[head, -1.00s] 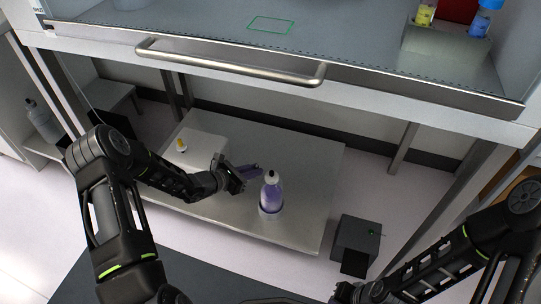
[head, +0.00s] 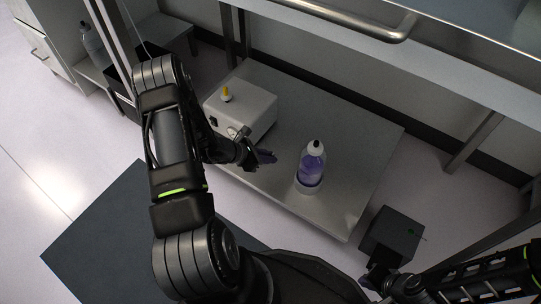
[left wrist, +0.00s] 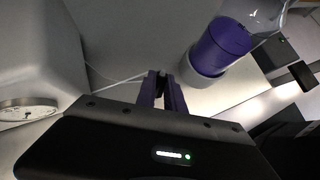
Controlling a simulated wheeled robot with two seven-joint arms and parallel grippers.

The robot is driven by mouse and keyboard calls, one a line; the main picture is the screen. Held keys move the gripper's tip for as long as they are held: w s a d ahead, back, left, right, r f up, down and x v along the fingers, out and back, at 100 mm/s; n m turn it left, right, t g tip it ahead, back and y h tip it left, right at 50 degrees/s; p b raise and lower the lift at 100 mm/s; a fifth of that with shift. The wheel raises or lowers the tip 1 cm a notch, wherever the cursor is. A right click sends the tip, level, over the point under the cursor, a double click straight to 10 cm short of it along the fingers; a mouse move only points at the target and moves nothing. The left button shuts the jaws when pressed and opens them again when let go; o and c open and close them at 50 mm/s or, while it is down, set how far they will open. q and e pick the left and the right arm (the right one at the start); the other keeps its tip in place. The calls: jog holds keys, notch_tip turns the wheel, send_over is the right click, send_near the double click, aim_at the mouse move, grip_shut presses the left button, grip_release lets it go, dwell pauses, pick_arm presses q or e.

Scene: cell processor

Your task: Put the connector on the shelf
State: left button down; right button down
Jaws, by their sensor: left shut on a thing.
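My left gripper (head: 264,157) is over the low grey table, left of the purple bottle. In the left wrist view its purple fingers (left wrist: 161,90) are closed on a small dark piece, apparently the connector (left wrist: 160,77). The fingers hide most of it, and it cannot be made out in the head view. A thin white tube (left wrist: 122,80) runs up to the fingers. The shelf cannot be singled out with certainty.
A bottle of purple liquid (head: 311,166) stands upright in a holder on the low table (head: 340,125). A white box (head: 248,112) with a yellow-tipped piece (head: 227,94) stands behind my left gripper. The workbench's metal handle (head: 345,19) is overhead. Clear floor lies at left.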

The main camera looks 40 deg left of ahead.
pick_arm(q)
jog(key=shift+f+b, duration=1.7)
jog(key=shift+f, duration=0.7)
jog(key=shift+f+b, duration=0.35)
jog(key=shift+f, duration=0.25)
jog(key=c, duration=1.4)
grip_release()
jog(key=shift+o, duration=0.2)
jog(key=shift+r, duration=0.1)
